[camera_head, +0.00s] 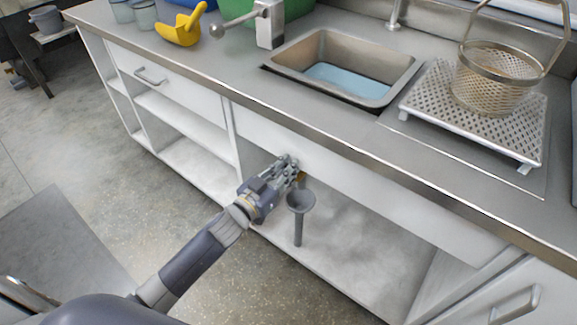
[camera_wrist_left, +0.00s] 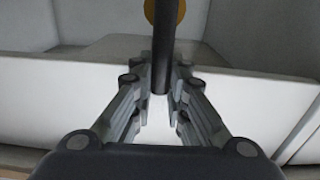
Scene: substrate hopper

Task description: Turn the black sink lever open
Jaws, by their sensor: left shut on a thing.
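The black sink lever (camera_wrist_left: 163,48) shows in the left wrist view as a dark upright bar, with a brass-coloured round part (camera_wrist_left: 178,10) behind its top. My left gripper (camera_wrist_left: 160,88) has its fingers on both sides of the lever's lower end and is shut on it. In the head view my left gripper (camera_head: 292,166) is at the open space under the sink, just below the counter front. It hides the lever there; a bit of brass (camera_head: 302,178) shows beside the fingertips. My right gripper is not in view.
A grey funnel-topped pipe (camera_head: 299,205) stands under the gripper. The sink (camera_head: 340,97) above holds bluish water. A perforated tray (camera_head: 430,98) bears a metal basket (camera_head: 484,95). A yellow scoop (camera_head: 181,33) lies on the counter. The open cabinet floor (camera_head: 350,245) right of the pipe is clear.

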